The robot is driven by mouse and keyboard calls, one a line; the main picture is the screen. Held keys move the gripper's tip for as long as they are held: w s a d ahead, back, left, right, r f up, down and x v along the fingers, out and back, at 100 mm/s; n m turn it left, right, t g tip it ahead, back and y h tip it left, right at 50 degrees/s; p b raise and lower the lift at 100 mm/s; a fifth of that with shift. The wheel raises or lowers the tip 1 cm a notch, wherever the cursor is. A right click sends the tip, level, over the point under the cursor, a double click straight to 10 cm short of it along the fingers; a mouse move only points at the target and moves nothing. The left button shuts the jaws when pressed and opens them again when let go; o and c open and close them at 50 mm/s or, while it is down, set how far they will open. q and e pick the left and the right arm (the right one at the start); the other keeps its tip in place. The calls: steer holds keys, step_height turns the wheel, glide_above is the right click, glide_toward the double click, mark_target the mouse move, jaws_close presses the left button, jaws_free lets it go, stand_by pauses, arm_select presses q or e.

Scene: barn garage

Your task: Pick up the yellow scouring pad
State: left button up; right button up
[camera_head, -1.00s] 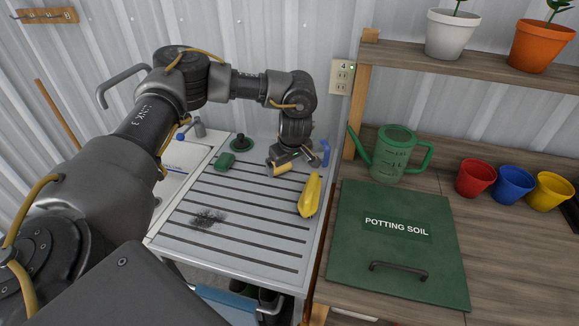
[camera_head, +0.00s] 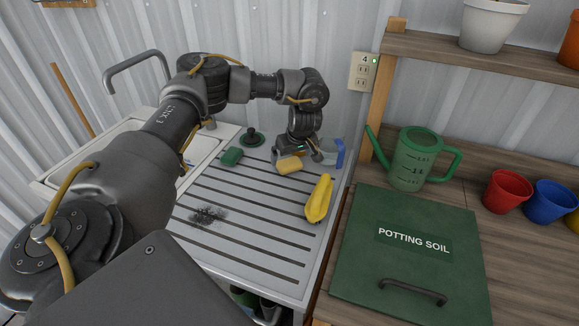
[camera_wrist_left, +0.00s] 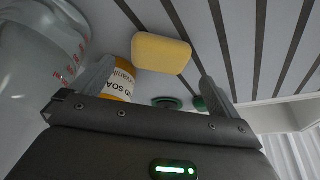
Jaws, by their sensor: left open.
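The yellow scouring pad (camera_head: 289,165) lies on the slatted drainboard (camera_head: 236,228), near its back right. My left gripper (camera_head: 298,155) is just behind the pad, low over the board, and points downward. In the left wrist view the gripper (camera_wrist_left: 157,74) is open, with a finger on each side. The pad (camera_wrist_left: 161,53) shows whole at the fingertips, with nothing shut on it. I cannot tell whether a finger touches it. My right gripper is not in view.
A clear jug with a blue handle (camera_head: 338,153) stands close right of the gripper. A soap bottle (camera_wrist_left: 118,80) shows near one finger in the wrist view. A green pad (camera_head: 231,157), dark scrubber (camera_head: 208,215) and long yellow item (camera_head: 319,198) lie around. The board's middle is clear.

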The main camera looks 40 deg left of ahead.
mark_target(289, 162)
arm_select(q)
steer(key=shift+s, duration=0.1)
steer(key=shift+a+f, duration=0.1)
steer(key=shift+f, duration=0.25)
steer(key=x, duration=0.3)
steer(key=shift+w+a+f+p, duration=0.15)
steer(key=shift+w+f+p, duration=0.1)
steer(key=shift+p, duration=0.1)
steer(key=shift+a+f, duration=0.2)
steer(key=shift+f, duration=0.15)
steer(key=shift+d, duration=0.1)
steer(key=c, duration=1)
steer(key=shift+o, duration=0.2)
steer(key=shift+r, duration=0.15)
